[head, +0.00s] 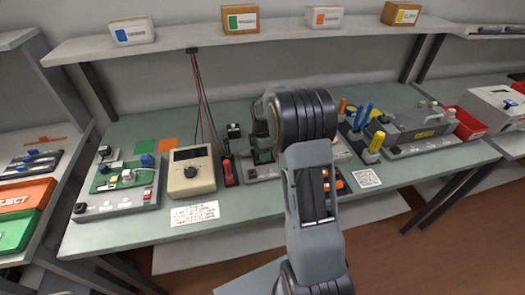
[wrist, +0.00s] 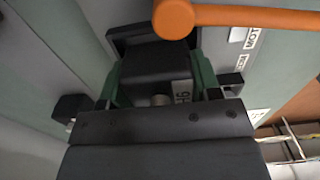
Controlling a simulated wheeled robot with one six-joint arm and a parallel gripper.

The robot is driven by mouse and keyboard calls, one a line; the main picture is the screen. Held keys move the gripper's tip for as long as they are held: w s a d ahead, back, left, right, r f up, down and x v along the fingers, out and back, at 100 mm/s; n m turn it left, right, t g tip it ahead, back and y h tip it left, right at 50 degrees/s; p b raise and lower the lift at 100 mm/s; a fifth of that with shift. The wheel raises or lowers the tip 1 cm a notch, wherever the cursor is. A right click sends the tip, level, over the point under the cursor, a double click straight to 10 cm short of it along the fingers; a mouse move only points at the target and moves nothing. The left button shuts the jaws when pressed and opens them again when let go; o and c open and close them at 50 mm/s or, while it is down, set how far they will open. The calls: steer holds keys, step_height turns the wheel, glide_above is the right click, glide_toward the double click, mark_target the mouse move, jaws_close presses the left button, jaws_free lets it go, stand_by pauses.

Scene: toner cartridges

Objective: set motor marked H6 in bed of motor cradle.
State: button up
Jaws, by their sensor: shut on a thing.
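My gripper (wrist: 158,82) is shut on a dark, blocky motor (wrist: 158,62), with a green finger on each side of it. In the head view my gripper (head: 264,156) points down over the grey base of the motor cradle (head: 262,174), mostly hidden by my arm. An orange lever with a round end (wrist: 215,16) crosses the top of the wrist view, close beyond the motor. I cannot tell whether the motor touches the bed.
A beige meter (head: 190,172) and a red-handled tool (head: 230,172) stand left of the cradle. A board fixture (head: 120,185) is at far left. A shelf with boxes runs above.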

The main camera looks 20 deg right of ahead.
steer(key=shift+r, duration=0.2)
stand_by(0.3)
steer(key=o, duration=1)
step_height(320, 180, up, 14)
steer(key=shift+f, duration=0.1)
stand_by(0.4)
